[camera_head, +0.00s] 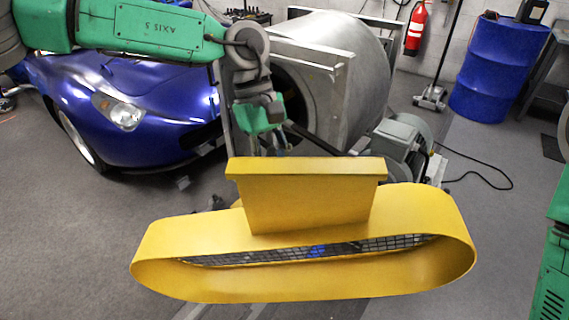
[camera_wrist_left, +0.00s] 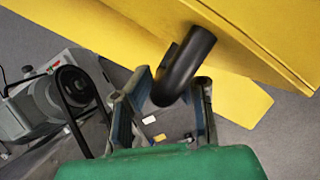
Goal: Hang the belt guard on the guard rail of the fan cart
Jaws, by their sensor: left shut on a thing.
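The yellow belt guard (camera_head: 430,225) is a long rounded shell with a mesh window and a flat upright plate with a folded top. It hangs in the front middle of the head view. My left gripper (camera_head: 277,142), behind the guard, is shut on its black handle. In the left wrist view the handle (camera_wrist_left: 185,68) sits between the fingers of my left gripper (camera_wrist_left: 165,105), with the yellow guard (camera_wrist_left: 110,30) above. The fan cart (camera_head: 345,75) with its grey drum stands behind the guard. I cannot clearly pick out its guard rail. My right gripper is out of view.
A grey motor (camera_head: 400,135) sits on the cart's right side; a pulley and black belt (camera_wrist_left: 75,90) show in the left wrist view. A blue car (camera_head: 130,95) is at left, a blue drum (camera_head: 500,70) at back right. A cable (camera_head: 490,170) lies on the floor.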

